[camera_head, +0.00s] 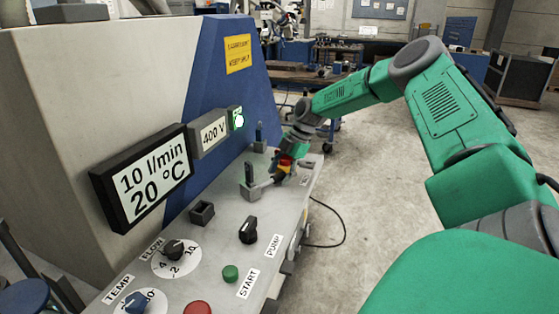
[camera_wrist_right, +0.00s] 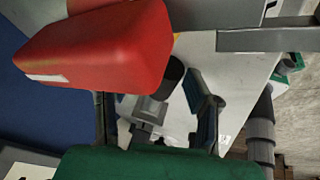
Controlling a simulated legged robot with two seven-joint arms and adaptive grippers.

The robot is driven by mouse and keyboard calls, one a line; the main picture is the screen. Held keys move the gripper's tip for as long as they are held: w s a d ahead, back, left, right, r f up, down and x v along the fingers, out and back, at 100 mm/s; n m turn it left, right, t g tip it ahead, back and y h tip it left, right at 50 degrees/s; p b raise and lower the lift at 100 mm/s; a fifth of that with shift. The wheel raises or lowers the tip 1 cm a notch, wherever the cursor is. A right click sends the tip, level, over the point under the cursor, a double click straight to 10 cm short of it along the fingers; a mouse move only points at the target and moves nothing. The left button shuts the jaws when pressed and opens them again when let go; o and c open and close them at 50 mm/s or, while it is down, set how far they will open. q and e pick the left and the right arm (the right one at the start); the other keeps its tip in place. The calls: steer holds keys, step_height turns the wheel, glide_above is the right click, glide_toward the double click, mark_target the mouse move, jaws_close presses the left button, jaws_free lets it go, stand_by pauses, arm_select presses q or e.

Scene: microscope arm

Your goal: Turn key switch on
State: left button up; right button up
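My right gripper (camera_head: 281,170) reaches the far end of the grey control panel (camera_head: 212,238) in the head view, beside a small red and yellow part (camera_head: 286,160). In the right wrist view its two dark fingers (camera_wrist_right: 155,115) stand apart, with a grey block and a black cylinder (camera_wrist_right: 170,76) seen between and beyond them. A large red block (camera_wrist_right: 105,45) hides much of the upper left there. I cannot make out a key or key switch for certain, nor whether the fingers touch anything. My left gripper does not show.
The panel carries a black PUMP knob (camera_head: 248,230), a FLOW knob (camera_head: 174,250), a blue TEMP knob (camera_head: 137,302), a green START button (camera_head: 230,273) and a red button (camera_head: 197,308). A display (camera_head: 145,178) stands behind. Open floor lies right of the panel.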

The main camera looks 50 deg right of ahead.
steer(key=shift+f, duration=0.1)
steer(key=v, duration=1.2)
steer(key=shift+d, duration=0.15)
steer(key=shift+f, duration=0.1)
